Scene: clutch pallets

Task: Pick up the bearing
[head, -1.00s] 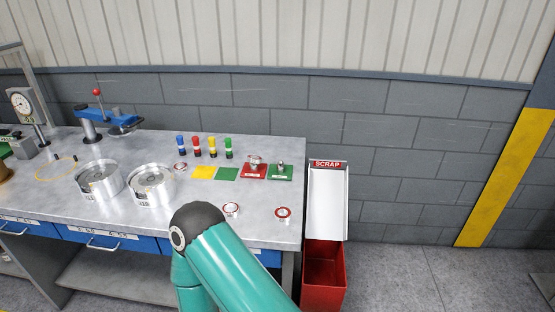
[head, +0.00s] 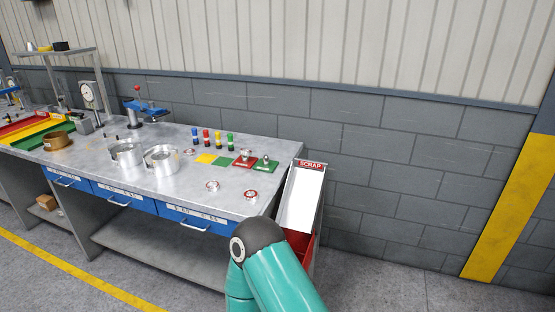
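Small round ring-like parts lie flat on the grey bench top (head: 150,183). One ring part with a dark red edge (head: 251,196) is near the front right corner, and a paler one (head: 212,186) lies to its left. A third small round part (head: 189,152) is farther back. They may be bearings, but they are too small to tell. Two silvery metal drums (head: 161,160) (head: 126,153) stand to their left. Neither gripper is in view. One of my teal arm links shows at the bottom, in front of the bench's right end.
Behind the ring parts are a red pad (head: 244,163), green and yellow pads, and several coloured bottles (head: 213,138). A blue hand press (head: 148,110) stands at the back. A SCRAP bin (head: 300,200) adjoins the bench's right end. Floor is clear at front left.

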